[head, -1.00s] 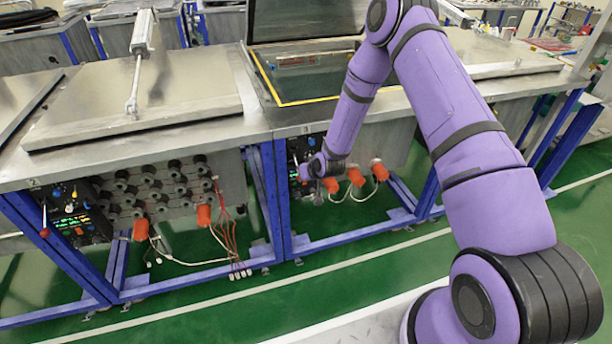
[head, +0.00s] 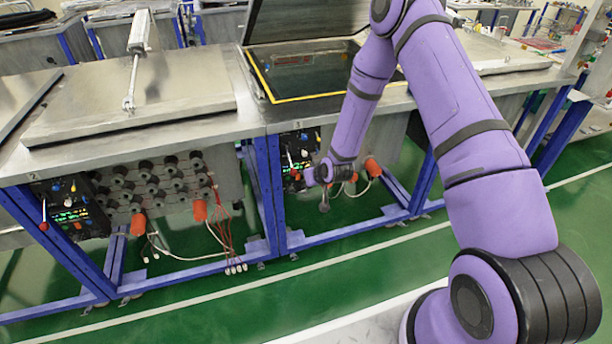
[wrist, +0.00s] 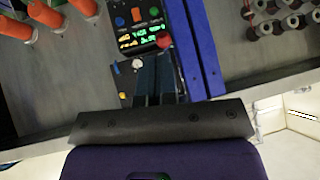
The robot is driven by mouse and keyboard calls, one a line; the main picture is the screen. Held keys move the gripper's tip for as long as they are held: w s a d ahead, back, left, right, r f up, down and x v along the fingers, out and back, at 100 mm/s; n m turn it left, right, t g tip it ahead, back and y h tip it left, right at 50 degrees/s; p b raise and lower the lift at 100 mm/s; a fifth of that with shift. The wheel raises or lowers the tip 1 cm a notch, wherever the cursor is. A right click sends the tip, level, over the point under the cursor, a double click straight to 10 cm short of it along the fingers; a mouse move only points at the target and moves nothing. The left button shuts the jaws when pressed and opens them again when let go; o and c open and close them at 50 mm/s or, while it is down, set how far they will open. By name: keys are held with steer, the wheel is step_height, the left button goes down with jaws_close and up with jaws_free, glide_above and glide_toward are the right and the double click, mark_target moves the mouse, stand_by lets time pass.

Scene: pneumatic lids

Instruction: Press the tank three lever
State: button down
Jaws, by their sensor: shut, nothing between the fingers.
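Tank three's dark control panel (head: 300,146) is on the tank's front, beside a blue frame post. Its lever has a red ball end (head: 293,173); the red ball also shows in the wrist view (wrist: 163,40). My gripper (head: 306,178) is in front of the panel's lower part. In the wrist view its dark fingers (wrist: 155,60) are shut and empty, with their tips close to the red ball. I cannot tell whether they touch it. Tank three's lid (head: 305,20) stands raised.
Orange plugs (head: 373,167) with white cables are beside my gripper. Tank two's panel (head: 70,208) has a similar red-ended lever (head: 43,226); its lid (head: 130,95) is down. Blue frame legs (head: 266,190) stand close by. The green floor (head: 340,262) in front is clear.

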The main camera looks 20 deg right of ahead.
steer(key=shift+s+d+r, duration=0.15)
steer(key=shift+s+r, duration=0.05)
steer(key=shift+s, duration=0.65)
steer(key=shift+s+d+r, duration=0.15)
steer(key=shift+s+d, duration=0.05)
steer(key=shift+s, duration=0.7)
steer(key=shift+s+d+r, duration=0.15)
steer(key=shift+s+r, duration=0.05)
steer(key=shift+s, duration=0.65)
steer(key=shift+r, duration=0.1)
steer(key=s+d+r+g+h, duration=0.1)
steer(key=s+d+r, duration=0.15)
steer(key=r, duration=1.25)
steer(key=s+d+r+h, duration=0.1)
steer(key=s+r, duration=0.3)
steer(key=r, duration=1.2)
steer(key=s+r, duration=0.5)
steer(key=s, duration=0.4)
steer(key=s+r+g, duration=0.1)
steer(key=s+r, duration=0.4)
steer(key=s, duration=0.4)
steer(key=s+r+g, duration=0.1)
steer(key=s+r, duration=0.4)
steer(key=s, duration=0.4)
steer(key=shift+s+r+m, duration=0.35)
steer(key=shift+s+m, duration=0.05)
steer(key=shift+d, duration=0.1)
